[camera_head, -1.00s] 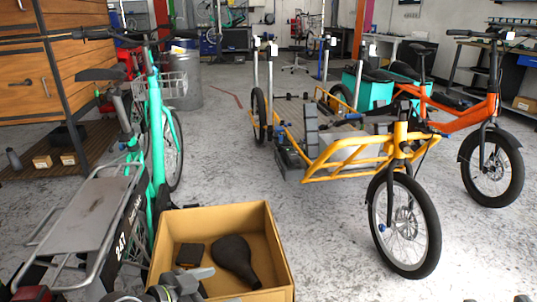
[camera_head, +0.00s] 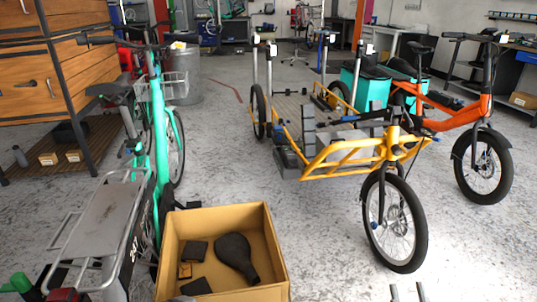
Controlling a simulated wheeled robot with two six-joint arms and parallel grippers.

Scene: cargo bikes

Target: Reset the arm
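My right gripper (camera_head: 407,292) shows at the bottom edge, right of centre, in the head view. Only its two fingertips are seen; they are apart with bare floor between them, so it is open and empty. My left gripper is not in view. The open cardboard box (camera_head: 278,255) stands at the bottom centre, left of the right gripper. Inside lie a black bike saddle (camera_head: 235,255), a dark block (camera_head: 196,250), a small brown piece (camera_head: 185,271) and another dark item (camera_head: 196,287) at the near side.
A teal bike (camera_head: 158,150) with a grey rear rack (camera_head: 98,225) stands left of the box. A yellow cargo bike (camera_head: 345,158) stands behind and right, with an orange bike (camera_head: 460,115) beyond. A wooden cabinet (camera_head: 85,65) is far left. Floor lies clear at right front.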

